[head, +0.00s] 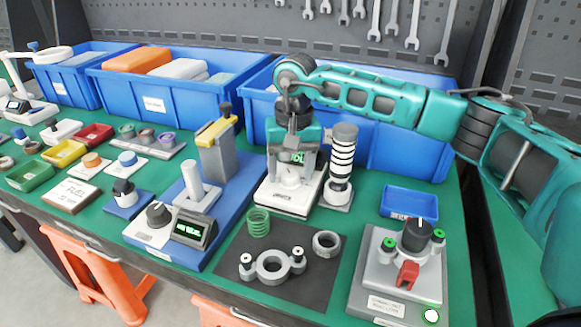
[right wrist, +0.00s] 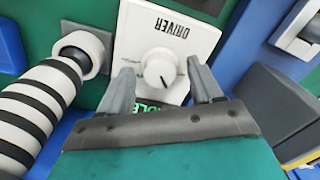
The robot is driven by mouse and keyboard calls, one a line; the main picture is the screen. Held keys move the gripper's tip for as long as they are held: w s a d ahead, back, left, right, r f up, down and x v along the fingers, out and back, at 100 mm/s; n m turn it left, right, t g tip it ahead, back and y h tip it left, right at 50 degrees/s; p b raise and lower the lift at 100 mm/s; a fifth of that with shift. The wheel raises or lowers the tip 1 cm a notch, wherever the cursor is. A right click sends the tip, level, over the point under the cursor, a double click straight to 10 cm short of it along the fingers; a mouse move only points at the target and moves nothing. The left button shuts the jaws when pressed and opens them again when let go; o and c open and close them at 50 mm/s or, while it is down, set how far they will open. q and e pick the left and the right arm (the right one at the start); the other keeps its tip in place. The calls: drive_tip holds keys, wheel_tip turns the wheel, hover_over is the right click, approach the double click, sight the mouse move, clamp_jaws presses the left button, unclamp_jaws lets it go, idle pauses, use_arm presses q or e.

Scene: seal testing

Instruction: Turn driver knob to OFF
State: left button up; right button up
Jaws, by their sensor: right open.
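The driver unit is a white box (head: 283,198) on the green bench, below my right gripper (head: 291,168). In the right wrist view its DRIVER label (right wrist: 172,27) reads upside down. Its round white knob (right wrist: 160,66) sits between the two fingertips, with clear space on both sides. A short dark pointer mark on the knob points toward the gripper side, away from the label. A green lit display (right wrist: 150,108) is mostly hidden behind the gripper. My right gripper is open and empty, fingers pointing down around the knob. My left gripper is not in view.
A black-and-white striped cylinder (head: 342,160) stands close right of the driver unit. A blue-based fixture with a grey post (head: 216,165) stands to its left. Large blue bins (head: 372,160) stand behind. A dark mat (head: 300,290) with parts lies in front.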

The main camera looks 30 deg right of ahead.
sight(293, 173)
wheel_tip(293, 173, up, 13)
drive_tip(key=p, duration=0.1)
drive_tip(key=shift+d, duration=0.25)
drive_tip(key=shift+s+p, duration=0.1)
drive_tip(key=shift+p, duration=0.2)
idle(0.4)
